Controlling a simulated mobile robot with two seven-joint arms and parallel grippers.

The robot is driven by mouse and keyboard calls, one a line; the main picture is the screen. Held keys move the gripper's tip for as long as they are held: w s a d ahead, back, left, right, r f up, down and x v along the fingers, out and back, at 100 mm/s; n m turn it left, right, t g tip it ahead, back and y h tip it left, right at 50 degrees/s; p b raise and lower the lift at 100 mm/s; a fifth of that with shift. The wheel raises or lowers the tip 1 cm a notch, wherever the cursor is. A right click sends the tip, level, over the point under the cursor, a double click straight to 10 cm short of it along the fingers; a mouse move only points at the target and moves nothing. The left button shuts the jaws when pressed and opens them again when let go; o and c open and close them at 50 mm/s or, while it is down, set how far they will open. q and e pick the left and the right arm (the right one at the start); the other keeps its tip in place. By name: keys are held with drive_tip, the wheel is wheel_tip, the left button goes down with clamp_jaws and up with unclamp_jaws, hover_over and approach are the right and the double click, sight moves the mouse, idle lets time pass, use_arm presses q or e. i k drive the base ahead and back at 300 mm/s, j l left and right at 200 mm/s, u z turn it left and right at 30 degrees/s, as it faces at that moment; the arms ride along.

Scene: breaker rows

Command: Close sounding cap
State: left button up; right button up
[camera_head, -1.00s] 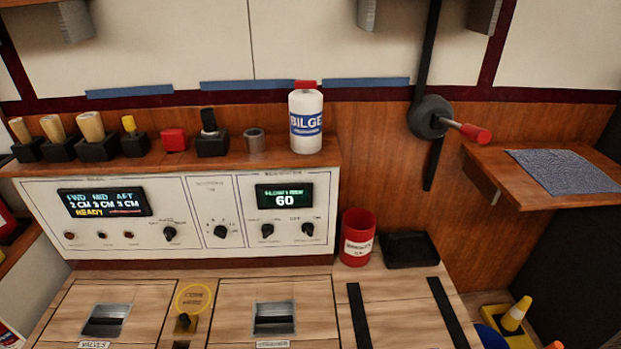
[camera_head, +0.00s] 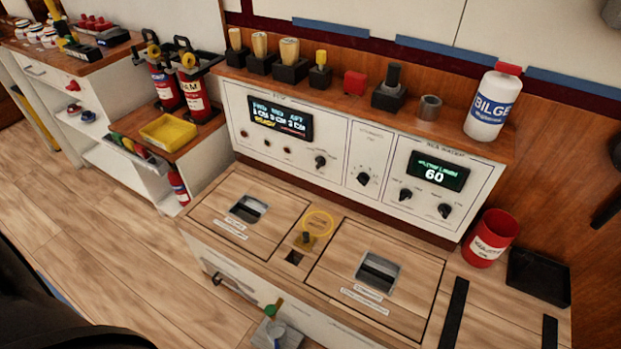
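A small brass fitting with a dark knob (camera_head: 306,238) sits on the wooden bench top between two hatch panels, and looks like the sounding cap. A yellow ring (camera_head: 318,222) is marked or lies around its far side. A small dark square opening (camera_head: 294,258) is just in front of the fitting. I cannot tell whether the cap is open or shut. Neither of my grippers is in view. A dark shape fills the lower left corner, with no fingers showing.
The left hatch panel (camera_head: 215,222) and right hatch panel (camera_head: 335,285) have recessed handles. Behind stands a control panel (camera_head: 335,145) with a white BILGE bottle (camera_head: 492,105) on its shelf. A red cup (camera_head: 488,238) and black tray (camera_head: 538,277) are at right. Wooden floor at left is clear.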

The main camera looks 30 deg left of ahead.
sight(305, 242)
drive_tip(key=u, duration=1.3)
